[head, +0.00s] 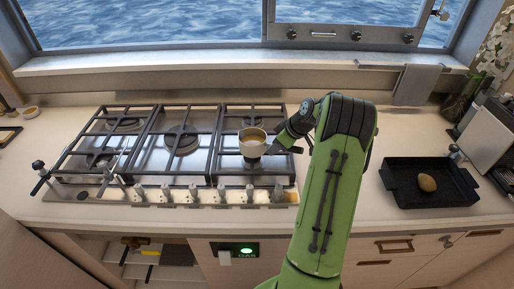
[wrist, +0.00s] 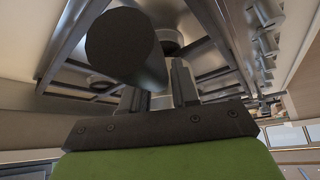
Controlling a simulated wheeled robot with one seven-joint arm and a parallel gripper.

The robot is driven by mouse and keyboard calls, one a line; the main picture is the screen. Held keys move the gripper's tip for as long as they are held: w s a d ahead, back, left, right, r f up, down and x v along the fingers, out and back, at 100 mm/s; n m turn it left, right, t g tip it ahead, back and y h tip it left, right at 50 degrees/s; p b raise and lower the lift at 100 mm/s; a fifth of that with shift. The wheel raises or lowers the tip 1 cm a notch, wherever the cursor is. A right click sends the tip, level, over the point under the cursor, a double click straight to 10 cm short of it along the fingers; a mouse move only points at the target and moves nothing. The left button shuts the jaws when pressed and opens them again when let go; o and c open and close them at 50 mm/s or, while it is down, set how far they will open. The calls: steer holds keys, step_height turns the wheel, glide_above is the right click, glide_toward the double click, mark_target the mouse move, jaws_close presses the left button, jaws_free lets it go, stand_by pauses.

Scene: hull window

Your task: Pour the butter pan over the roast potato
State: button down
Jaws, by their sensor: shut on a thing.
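A small pale butter pan (head: 253,148) with yellowish liquid in it is over the right part of the stove, upright as far as I can see. My gripper (head: 279,146) is at its right side, shut on its handle, which is mostly hidden by the fingers. I cannot tell whether the pan touches the grate. The roast potato (head: 427,182), brown and oval, lies in a black tray (head: 402,196) on the right counter.
The gas stove (head: 165,165) has black grates and a front row of knobs. My green arm stands between stove and tray. A grey towel (head: 417,85) is behind, near the window. A tap-like fitting (head: 456,152) and a grey box (head: 487,137) stand by the tray's right side.

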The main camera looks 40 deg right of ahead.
steer(key=shift+r, duration=0.45)
stand_by(0.3)
steer(key=shift+r+p, duration=1.1)
steer(key=shift+r, duration=0.3)
